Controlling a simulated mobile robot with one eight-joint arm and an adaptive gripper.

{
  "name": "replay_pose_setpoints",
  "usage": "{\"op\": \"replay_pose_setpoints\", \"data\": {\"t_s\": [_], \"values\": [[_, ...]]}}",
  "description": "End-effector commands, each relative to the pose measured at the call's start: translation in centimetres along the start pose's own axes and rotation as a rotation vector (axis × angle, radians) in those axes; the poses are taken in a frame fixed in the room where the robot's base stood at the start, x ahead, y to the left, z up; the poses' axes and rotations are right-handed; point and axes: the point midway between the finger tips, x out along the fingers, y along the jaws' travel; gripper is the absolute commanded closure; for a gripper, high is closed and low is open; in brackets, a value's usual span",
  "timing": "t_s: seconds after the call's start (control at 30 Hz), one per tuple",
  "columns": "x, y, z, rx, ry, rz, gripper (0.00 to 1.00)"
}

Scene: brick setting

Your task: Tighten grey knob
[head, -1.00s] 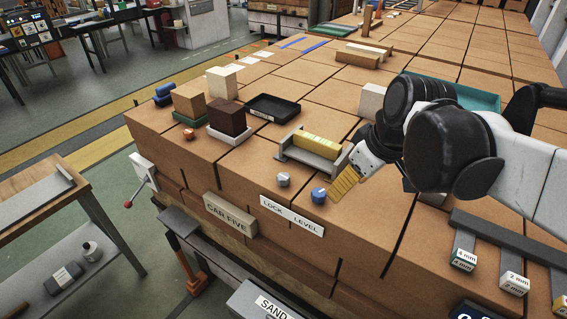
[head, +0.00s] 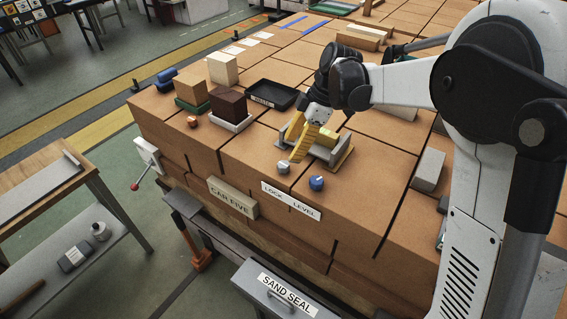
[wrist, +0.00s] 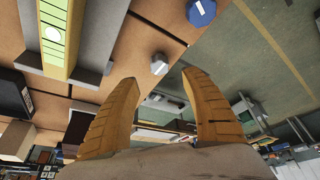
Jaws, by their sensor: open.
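The grey knob (head: 283,168) stands on top of the brick-coloured block near its front edge, above the "LOCK" end of the label. In the wrist view the grey knob (wrist: 160,64) lies just beyond and between my fingertips, with space on both sides. My gripper (head: 297,157) is open and empty, pointing down close behind and above the knob. Its two yellow fingers also show spread in the wrist view (wrist: 162,80). I cannot tell whether a finger touches the knob.
A blue knob (head: 316,183) stands right of the grey one. A grey cradle (head: 341,158) with a yellow level (head: 327,139) is close behind my gripper. A black tray (head: 271,95) and dark brown block (head: 228,104) stand further back left. The front edge bears a "LOCK LEVEL" label (head: 291,201).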

Motion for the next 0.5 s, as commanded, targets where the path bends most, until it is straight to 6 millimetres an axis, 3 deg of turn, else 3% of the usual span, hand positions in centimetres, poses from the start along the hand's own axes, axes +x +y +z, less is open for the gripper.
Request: {"op": "replay_pose_setpoints", "data": {"t_s": [0.2,0.5], "values": [[4.6,0.0,0.1,0.000,-0.001,0.001,0.45],[7.2,0.0,0.0,0.002,-0.001,0.001,0.45]]}}
